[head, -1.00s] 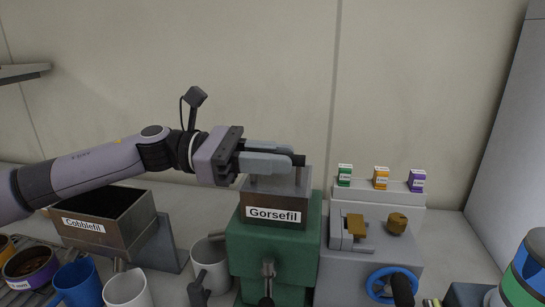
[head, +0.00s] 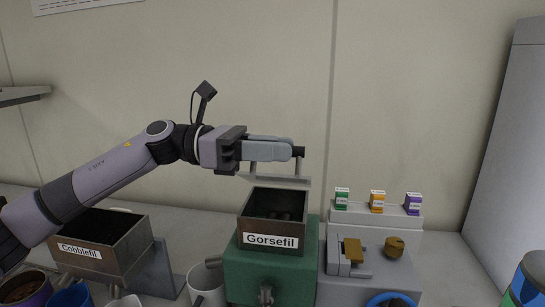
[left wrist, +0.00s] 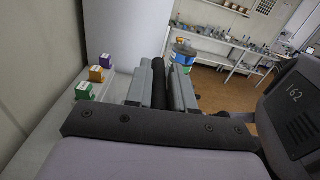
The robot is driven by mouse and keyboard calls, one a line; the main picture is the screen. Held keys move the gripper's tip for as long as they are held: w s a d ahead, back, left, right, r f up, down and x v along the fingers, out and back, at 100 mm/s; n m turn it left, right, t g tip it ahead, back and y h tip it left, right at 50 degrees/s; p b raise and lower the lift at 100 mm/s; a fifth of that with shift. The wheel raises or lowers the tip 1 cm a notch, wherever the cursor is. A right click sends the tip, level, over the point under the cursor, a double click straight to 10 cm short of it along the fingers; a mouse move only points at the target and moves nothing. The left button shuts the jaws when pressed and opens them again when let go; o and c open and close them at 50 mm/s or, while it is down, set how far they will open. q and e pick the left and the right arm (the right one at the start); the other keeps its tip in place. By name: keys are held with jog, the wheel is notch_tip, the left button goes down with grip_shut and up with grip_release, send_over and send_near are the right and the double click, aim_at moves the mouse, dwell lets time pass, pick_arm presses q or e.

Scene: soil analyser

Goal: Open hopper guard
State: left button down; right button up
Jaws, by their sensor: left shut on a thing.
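The Gorsefil hopper (head: 288,232) is a brown metal box on a green machine body, and its open top shows a dark inside. The hopper guard (head: 276,181) shows as a thin pale plate raised at the hopper's back edge, with uprights reaching to a dark handle bar. My left gripper (head: 290,152) is above the hopper, shut on that handle. In the left wrist view the dark handle bar (left wrist: 159,84) lies between my two grey fingers. The fingers hide part of the handle in the head view. My right gripper is not in view.
The Cobblefil hopper (head: 105,257) stands at left, below my left arm. Mugs and a bowl are at lower left. A grey machine (head: 345,281) with a blue wheel (head: 390,300) stands at right, with small green, orange and purple boxes behind.

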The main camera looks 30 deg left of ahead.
pick_arm(q)
jog(key=shift+w+a, duration=0.15)
jog(key=shift+w, duration=0.1)
jog(key=c, duration=1.1)
grip_release()
jog(key=shift+o, duration=0.2)
jog(key=shift+w+f, duration=0.1)
jog(key=shift+w, duration=0.05)
jog(key=b+v, duration=0.2)
jog(key=v, duration=0.5)
jog(key=shift+a, duration=0.1)
